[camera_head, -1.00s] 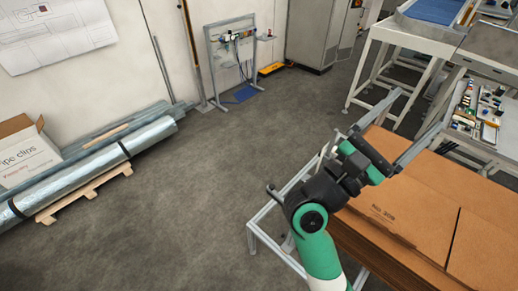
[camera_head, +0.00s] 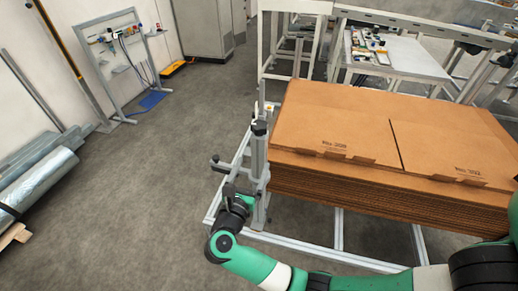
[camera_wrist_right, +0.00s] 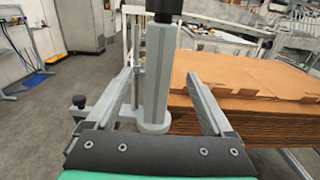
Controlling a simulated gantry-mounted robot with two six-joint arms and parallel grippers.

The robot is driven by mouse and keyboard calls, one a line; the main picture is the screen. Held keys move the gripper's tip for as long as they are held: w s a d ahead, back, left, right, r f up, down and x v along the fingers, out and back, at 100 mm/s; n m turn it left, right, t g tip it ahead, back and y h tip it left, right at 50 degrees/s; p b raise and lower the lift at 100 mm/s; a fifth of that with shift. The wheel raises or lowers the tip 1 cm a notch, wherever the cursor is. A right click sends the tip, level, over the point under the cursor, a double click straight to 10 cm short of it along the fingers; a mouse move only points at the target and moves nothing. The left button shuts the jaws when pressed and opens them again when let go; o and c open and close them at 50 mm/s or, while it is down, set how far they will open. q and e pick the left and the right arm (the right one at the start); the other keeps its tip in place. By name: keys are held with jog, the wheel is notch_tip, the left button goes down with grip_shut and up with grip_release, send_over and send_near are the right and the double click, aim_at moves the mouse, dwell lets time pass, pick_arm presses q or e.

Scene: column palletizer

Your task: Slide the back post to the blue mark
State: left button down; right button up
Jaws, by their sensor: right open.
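A grey upright post (camera_head: 259,157) with a black top stands on the metal frame at the left end of the cardboard stack. I cannot tell for sure that it is the back post. My right gripper (camera_head: 245,174) is low beside it. In the right wrist view the post (camera_wrist_right: 158,75) rises between the two open fingers of my right gripper (camera_wrist_right: 160,88), with a gap on each side. Its round foot shows between them. I cannot make out a blue mark on the frame. My left gripper is out of view.
A thick stack of flat cardboard (camera_head: 385,140) lies right of the post. A black knob (camera_head: 215,158) sticks out on the left of the frame (camera_head: 300,243). A table with small parts (camera_head: 395,55) stands behind. The floor (camera_head: 150,200) to the left is clear.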

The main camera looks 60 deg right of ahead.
aim_at(258, 152)
jog(key=d, duration=0.3)
jog(key=w+d, duration=0.1)
jog(key=d, duration=0.2)
jog(key=d+b, duration=0.1)
jog(key=d, duration=0.2)
jog(key=shift+w, duration=0.3)
grip_shut()
